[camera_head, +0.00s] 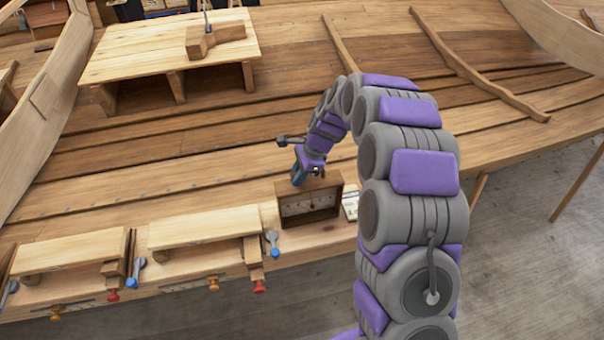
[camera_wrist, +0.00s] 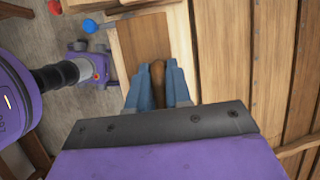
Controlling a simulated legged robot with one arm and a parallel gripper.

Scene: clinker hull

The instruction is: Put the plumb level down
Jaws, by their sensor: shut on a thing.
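The plumb level (camera_head: 308,207) is a dark wooden box with a pale dial face. It stands upright at the near edge of the planking, left of my arm. My gripper (camera_head: 302,176) is above its top. In the wrist view, the blue fingers of my gripper (camera_wrist: 157,72) are closed on a brown wooden grip (camera_wrist: 158,73) of the level. The level's brown top (camera_wrist: 143,38) shows beyond the fingers. The head view does not make clear whether its underside touches the planks.
Two low wooden benches (camera_head: 205,227) with clamps and coloured knobs stand to the left. A small pale card-like thing (camera_head: 351,206) is just right of the level. A raised wooden platform (camera_head: 130,52) holds a wooden tool (camera_head: 215,39) at the back. Planking (camera_head: 130,165) behind the benches is clear.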

